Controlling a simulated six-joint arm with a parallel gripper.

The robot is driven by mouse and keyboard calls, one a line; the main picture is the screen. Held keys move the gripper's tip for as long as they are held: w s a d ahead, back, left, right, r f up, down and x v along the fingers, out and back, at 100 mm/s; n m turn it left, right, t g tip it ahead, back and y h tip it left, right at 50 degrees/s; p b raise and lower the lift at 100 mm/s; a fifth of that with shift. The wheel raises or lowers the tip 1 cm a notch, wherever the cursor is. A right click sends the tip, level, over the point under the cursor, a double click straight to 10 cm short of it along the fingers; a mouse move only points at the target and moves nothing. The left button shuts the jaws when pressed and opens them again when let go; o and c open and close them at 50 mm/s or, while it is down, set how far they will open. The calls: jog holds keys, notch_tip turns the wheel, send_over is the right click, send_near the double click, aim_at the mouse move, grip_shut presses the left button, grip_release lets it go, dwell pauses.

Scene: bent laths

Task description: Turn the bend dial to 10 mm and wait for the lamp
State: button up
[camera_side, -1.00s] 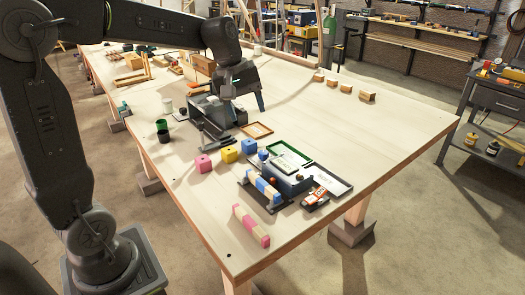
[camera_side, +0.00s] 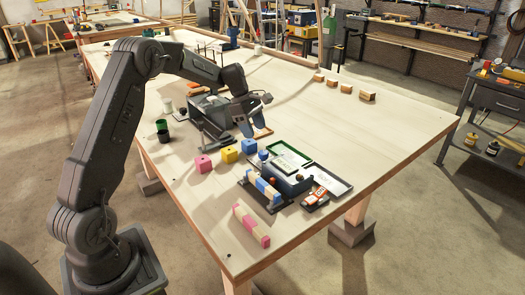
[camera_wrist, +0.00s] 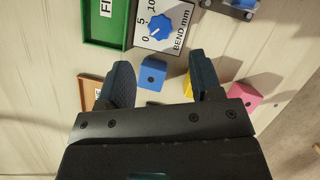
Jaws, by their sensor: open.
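The bend dial (camera_wrist: 161,25) is a blue scalloped knob on a white plate (camera_wrist: 178,43) marked 0, 5, 10 and "BEND mm". I cannot tell its exact setting. In the side view the blue knob (camera_side: 263,155) sits beside the green tray. My gripper (camera_wrist: 164,80) is open and empty, with its fingers apart over the blue cube (camera_wrist: 151,74) in the wrist view, short of the dial. In the side view my gripper (camera_side: 248,128) hangs above the table behind the cubes. I cannot make out a lamp.
Yellow (camera_side: 229,154) and pink (camera_side: 203,164) cubes stand near the blue one. A green tray (camera_wrist: 86,41) adjoins the dial plate. A blue-striped lath (camera_side: 264,187) lies in the dark bending fixture, and a pink-striped lath (camera_side: 251,225) lies in front.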

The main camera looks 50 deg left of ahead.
aim_at(263, 152)
jog(key=x, duration=0.8)
jog(key=shift+f, duration=0.15)
jog(key=c, duration=0.9)
